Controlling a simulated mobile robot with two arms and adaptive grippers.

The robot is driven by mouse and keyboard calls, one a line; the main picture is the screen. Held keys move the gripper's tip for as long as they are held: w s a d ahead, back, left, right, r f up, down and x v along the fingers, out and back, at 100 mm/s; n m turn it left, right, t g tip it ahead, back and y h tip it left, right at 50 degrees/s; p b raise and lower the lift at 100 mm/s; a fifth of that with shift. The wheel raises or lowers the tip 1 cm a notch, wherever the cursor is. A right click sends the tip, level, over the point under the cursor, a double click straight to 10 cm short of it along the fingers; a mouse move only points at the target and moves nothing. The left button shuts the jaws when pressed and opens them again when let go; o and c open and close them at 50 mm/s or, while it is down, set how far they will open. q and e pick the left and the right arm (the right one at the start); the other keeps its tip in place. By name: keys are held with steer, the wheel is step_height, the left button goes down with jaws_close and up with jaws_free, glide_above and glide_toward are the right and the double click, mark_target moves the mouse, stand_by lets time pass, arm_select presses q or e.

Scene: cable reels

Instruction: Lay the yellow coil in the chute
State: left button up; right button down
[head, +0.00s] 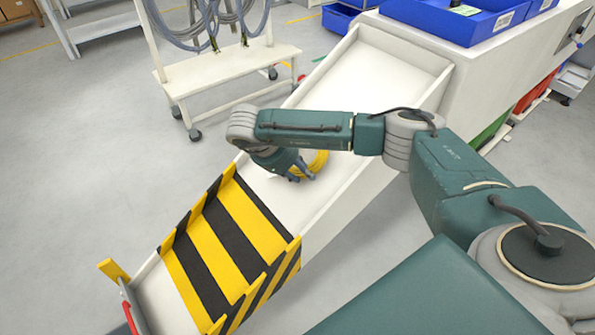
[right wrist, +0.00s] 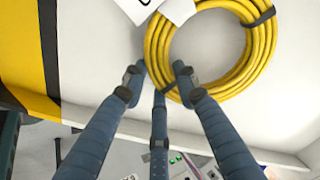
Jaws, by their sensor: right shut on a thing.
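The yellow coil (head: 319,160) is over the white chute (head: 350,80), around the middle of its slope. My right gripper (head: 299,170) is at the coil's near left side and partly hides it. In the right wrist view, the coil (right wrist: 258,62) is a round bundle with dark ties and a white tag. The right fingers (right wrist: 158,82) are shut on its rim, against the pale chute surface. Whether the coil touches the chute floor is hard to tell. My left gripper is out of view.
A black-and-yellow striped section (head: 232,222) covers the chute's lower part. A white wheeled rack (head: 225,65) with hanging grey hoses stands behind at the left. Blue bins (head: 450,25) sit on the white bench at the upper right. The floor at left is clear.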

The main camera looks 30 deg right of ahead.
steer(key=c, duration=1.3)
jaws_free()
steer(key=shift+o, duration=0.2)
steer(key=shift+r, duration=0.1)
steer(key=v, duration=1.2)
